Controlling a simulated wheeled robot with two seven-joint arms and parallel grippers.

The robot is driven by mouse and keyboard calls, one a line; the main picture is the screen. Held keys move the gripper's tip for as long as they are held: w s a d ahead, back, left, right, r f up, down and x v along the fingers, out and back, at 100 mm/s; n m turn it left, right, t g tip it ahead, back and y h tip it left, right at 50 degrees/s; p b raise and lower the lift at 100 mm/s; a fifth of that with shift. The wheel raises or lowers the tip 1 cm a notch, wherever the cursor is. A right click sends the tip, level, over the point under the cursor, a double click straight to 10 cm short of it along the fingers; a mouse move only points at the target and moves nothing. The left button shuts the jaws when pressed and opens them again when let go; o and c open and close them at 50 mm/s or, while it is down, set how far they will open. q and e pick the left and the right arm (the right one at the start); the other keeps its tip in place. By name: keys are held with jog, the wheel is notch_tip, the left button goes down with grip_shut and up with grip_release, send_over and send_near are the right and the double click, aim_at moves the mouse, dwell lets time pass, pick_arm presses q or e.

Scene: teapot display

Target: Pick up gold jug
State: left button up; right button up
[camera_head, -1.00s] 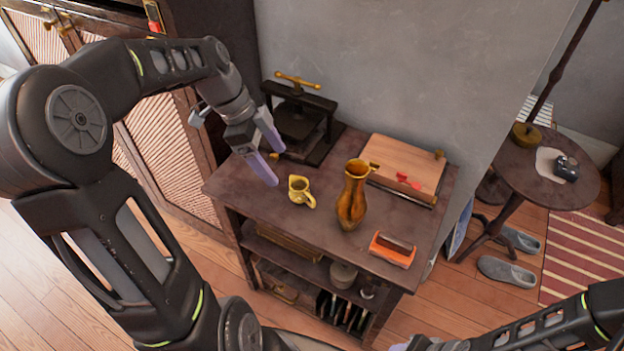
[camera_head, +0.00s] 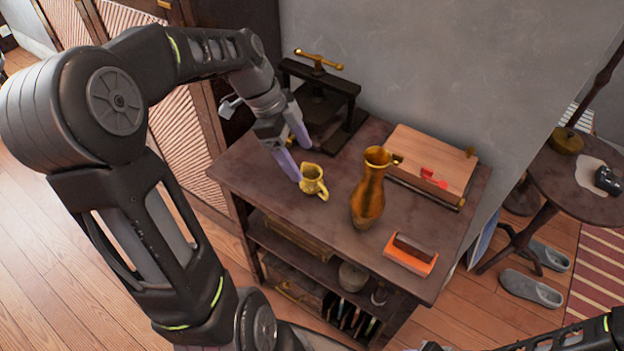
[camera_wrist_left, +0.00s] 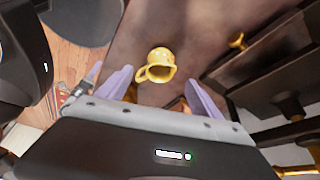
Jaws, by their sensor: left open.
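The small gold jug (camera_head: 314,182) stands upright on the dark cabinet top, its handle toward the lower right in the head view. In the left wrist view the jug (camera_wrist_left: 159,64) shows from above, its handle toward the lower left. My left gripper (camera_head: 302,163) is open, its purple fingers pointing down beside the jug, toward the upper left of it. In the wrist view the fingers of the left gripper (camera_wrist_left: 158,80) lie on either side, just below the jug, with nothing held. My right arm enters at the lower right; its gripper is barely at the bottom edge.
A tall gold-brown vase (camera_head: 369,190) stands right of the jug. A dark press (camera_head: 322,95) is behind the gripper. The cabinet top before the jug is clear.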

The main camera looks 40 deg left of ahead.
aim_at(309, 172)
pick_arm(q)
jog(key=shift+x, duration=1.15)
jog(key=shift+x, duration=2.65)
grip_shut()
notch_tip(309, 172, up, 10)
jog(key=shift+r, duration=0.1)
